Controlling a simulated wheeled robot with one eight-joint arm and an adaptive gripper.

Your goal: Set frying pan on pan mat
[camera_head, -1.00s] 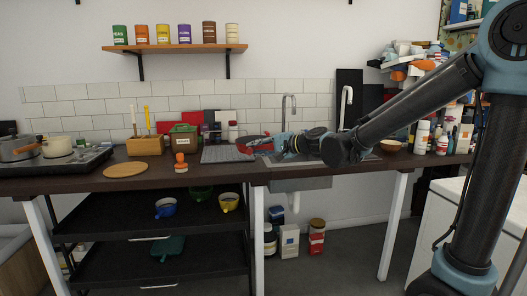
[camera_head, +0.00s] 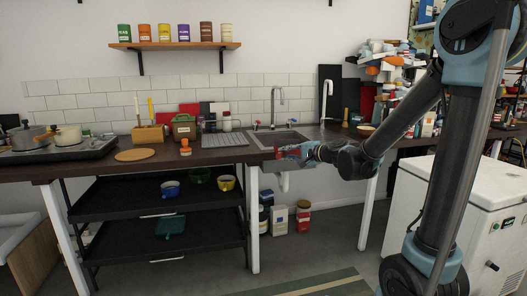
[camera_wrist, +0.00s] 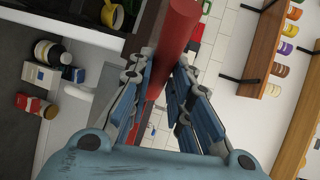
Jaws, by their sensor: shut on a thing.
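The frying pan is red; only a small part of it (camera_head: 282,153) shows at my gripper (camera_head: 290,153) in the head view, in front of the sink near the counter's front edge. In the wrist view its red body (camera_wrist: 178,28) stands between and beyond the fingers of my gripper (camera_wrist: 168,70), which is shut on it. The pan's inside is hidden there. A round, flat tan mat (camera_head: 134,155), which looks like the pan mat, lies bare on the counter to the left, well apart from my gripper.
A stove (camera_head: 60,149) with pots stands left of the mat. A wooden utensil box (camera_head: 148,136), an orange-topped shaker (camera_head: 185,147) and a green canister (camera_head: 184,127) stand near it. A grey ribbed drying mat (camera_head: 225,141) lies left of the sink (camera_head: 283,138).

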